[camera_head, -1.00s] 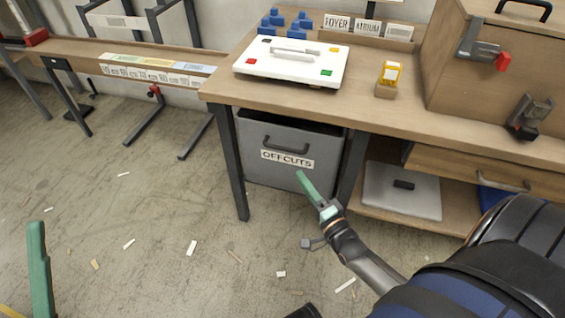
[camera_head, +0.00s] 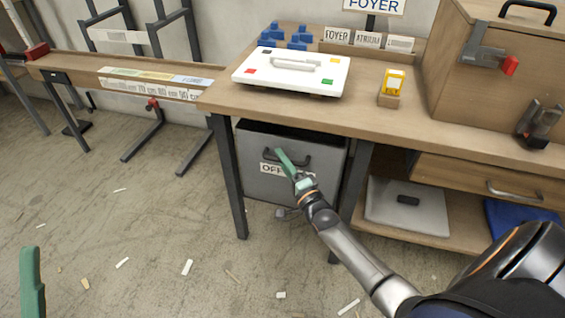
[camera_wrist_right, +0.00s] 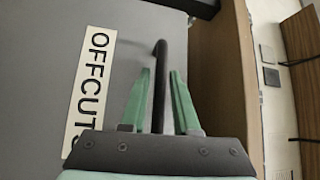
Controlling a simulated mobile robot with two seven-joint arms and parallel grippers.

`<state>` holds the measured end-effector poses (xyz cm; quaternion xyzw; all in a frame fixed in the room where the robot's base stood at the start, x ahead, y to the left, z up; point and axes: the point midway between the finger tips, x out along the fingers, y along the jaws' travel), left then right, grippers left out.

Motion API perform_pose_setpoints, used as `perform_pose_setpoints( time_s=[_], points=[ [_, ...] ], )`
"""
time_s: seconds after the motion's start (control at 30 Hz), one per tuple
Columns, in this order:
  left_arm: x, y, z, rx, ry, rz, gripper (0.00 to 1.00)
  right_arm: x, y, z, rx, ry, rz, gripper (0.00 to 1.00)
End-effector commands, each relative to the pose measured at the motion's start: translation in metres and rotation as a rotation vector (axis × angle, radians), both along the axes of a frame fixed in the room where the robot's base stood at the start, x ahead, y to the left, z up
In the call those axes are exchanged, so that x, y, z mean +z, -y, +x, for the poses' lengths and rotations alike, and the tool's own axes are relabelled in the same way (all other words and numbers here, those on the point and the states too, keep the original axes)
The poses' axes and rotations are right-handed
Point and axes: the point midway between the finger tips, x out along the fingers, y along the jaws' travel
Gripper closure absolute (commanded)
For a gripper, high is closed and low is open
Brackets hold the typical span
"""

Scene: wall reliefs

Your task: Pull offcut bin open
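The grey offcut bin (camera_head: 255,188) stands under the workbench, between its dark legs, and looks shut. Its white label (camera_head: 269,168) is partly hidden by my right gripper (camera_head: 284,158), which is at the bin's dark handle (camera_head: 305,160). In the right wrist view, the green fingers of the right gripper (camera_wrist_right: 159,74) are apart, one on each side of the handle bar (camera_wrist_right: 159,62), with narrow gaps visible. The label reading OFFCUTS (camera_wrist_right: 90,90) lies left of the fingers on the bin front (camera_wrist_right: 45,70). One green finger of my left gripper (camera_head: 32,282) shows at the lower left; its opening cannot be seen.
The workbench top (camera_head: 330,112) overhangs the bin. A dark leg (camera_head: 229,180) stands left of it. At right are a shelf with a grey case (camera_head: 405,208) and a drawer (camera_head: 470,175). The floor (camera_head: 150,230) before the bin holds only small scraps.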

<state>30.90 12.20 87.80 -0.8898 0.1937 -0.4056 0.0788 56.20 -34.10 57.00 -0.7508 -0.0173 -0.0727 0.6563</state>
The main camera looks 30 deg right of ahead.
Motion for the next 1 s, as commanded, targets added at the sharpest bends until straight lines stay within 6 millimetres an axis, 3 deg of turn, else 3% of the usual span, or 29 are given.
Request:
perform_pose_setpoints(
  time_s=[0.27, 0.53, 1.0],
  points=[
    [-0.0002, 0.0003, 0.0000, -0.001, -0.001, -0.001, 0.50, 0.0004, 0.0001, 0.0013, 0.001, -0.001, -0.001, 0.71],
    [-0.0003, 0.0006, -0.0003, -0.003, 0.001, 0.001, 0.50, 0.0004, 0.0001, 0.0011, 0.000, 0.000, -0.001, 1.00],
    [-0.0003, 0.0010, -0.0005, -0.004, 0.002, 0.005, 0.50, 0.0002, 0.0000, 0.0009, 0.001, 0.000, -0.001, 1.00]
  ],
)
